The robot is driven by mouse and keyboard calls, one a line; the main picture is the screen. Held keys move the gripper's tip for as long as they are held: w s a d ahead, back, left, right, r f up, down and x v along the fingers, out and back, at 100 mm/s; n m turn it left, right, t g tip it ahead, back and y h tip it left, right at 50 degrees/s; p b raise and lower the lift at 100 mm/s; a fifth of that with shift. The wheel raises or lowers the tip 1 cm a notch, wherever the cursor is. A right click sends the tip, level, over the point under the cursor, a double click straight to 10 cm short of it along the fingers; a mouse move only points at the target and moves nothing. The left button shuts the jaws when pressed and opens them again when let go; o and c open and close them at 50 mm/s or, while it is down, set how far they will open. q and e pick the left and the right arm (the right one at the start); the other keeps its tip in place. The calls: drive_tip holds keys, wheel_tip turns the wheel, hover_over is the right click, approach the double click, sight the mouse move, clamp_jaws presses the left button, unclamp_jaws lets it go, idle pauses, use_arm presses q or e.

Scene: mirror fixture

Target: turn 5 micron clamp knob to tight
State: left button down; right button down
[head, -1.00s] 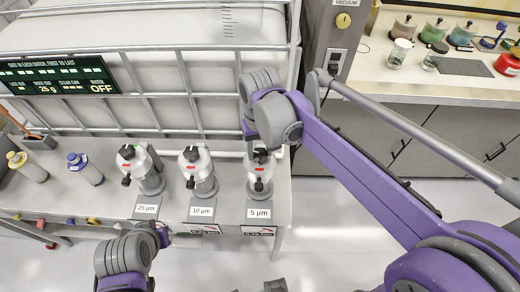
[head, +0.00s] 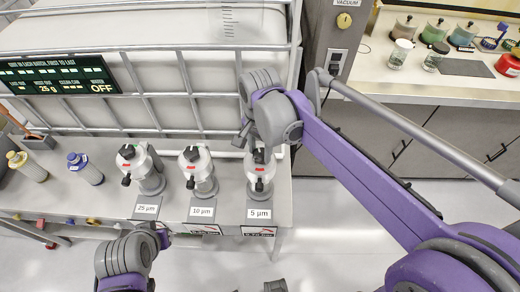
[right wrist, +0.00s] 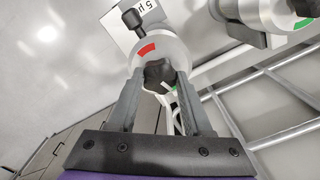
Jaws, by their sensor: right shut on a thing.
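The 5 µm filter housing (head: 259,172) is the rightmost of three grey-and-white housings on the bench, above its "5 µm" label (head: 259,213). Its black clamp knob (head: 259,156) is on top, partly hidden by my right gripper (head: 250,146). In the right wrist view the knob (right wrist: 158,76) sits between the two fingers of my right gripper (right wrist: 159,80), which is shut on it. A red mark (right wrist: 145,50) shows on the housing's rim. My left arm shows low in the head view, with its gripper end (head: 162,238) near the bench edge; its jaws are unclear.
The 10 µm housing (head: 199,178) and 25 µm housing (head: 142,172) stand to the left. A caged white tank (head: 150,60) stands behind. A display panel (head: 60,76) reads OFF. Floor to the right of the bench is clear.

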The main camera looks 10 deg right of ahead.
sight(260, 154)
drive_tip(key=shift+m, duration=1.7)
drive_tip(key=shift+c, duration=1.6)
unclamp_jaws()
wheel_tip(260, 154, up, 11)
drive_tip(key=shift+p, duration=0.35)
drive_tip(key=shift+f, duration=0.15)
drive_tip(key=s+d+f+n+t, duration=0.2)
drive_tip(key=s+d+f+n, duration=0.1)
drive_tip(key=s+f+n, duration=0.3)
drive_tip(key=s+d+f+n+t, duration=0.3)
drive_tip(key=s+d+f+n, duration=0.1)
drive_tip(key=s+f+n, duration=0.3)
wheel_tip(260, 154, down, 3)
drive_tip(key=shift+s+r+n+t, duration=0.1)
drive_tip(key=shift+s+n+t, duration=0.1)
drive_tip(key=shift+n+t, duration=0.15)
